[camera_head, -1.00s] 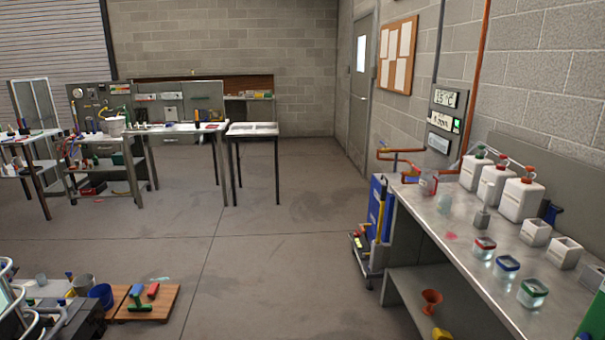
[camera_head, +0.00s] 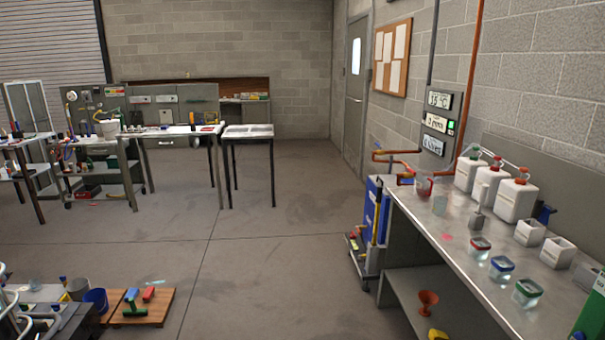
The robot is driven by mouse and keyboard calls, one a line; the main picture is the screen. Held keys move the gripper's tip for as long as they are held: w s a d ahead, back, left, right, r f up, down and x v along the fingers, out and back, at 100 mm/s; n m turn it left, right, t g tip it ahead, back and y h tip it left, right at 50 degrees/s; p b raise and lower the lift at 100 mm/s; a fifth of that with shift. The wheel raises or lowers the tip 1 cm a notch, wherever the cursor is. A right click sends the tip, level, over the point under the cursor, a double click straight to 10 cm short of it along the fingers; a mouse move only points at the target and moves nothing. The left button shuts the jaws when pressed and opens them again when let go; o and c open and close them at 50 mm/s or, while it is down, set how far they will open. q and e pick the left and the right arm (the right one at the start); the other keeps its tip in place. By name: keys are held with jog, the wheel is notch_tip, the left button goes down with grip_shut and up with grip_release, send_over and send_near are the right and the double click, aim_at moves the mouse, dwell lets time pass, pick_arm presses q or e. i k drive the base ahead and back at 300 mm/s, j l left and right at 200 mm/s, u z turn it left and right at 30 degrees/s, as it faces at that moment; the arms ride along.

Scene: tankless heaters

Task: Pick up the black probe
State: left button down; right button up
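I cannot make out a black probe for certain in the head view. Small dark and coloured items stand on the far workbench (camera_head: 170,131) at the left, too small to tell apart. Neither of my grippers is in view, so nothing is seen held.
A steel bench (camera_head: 452,262) runs along the right wall, with white jugs (camera_head: 517,199) and lidded glass jars (camera_head: 501,268). A blue-panelled cart (camera_head: 372,220) stands at its far end. A wooden board (camera_head: 152,309) lies low at left. The middle floor (camera_head: 262,240) is clear.

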aim_at(539, 203)
jog(key=z, duration=0.45)
jog(key=l+z, duration=0.15)
jog(key=z, duration=0.75)
jog(key=i+l, duration=0.05)
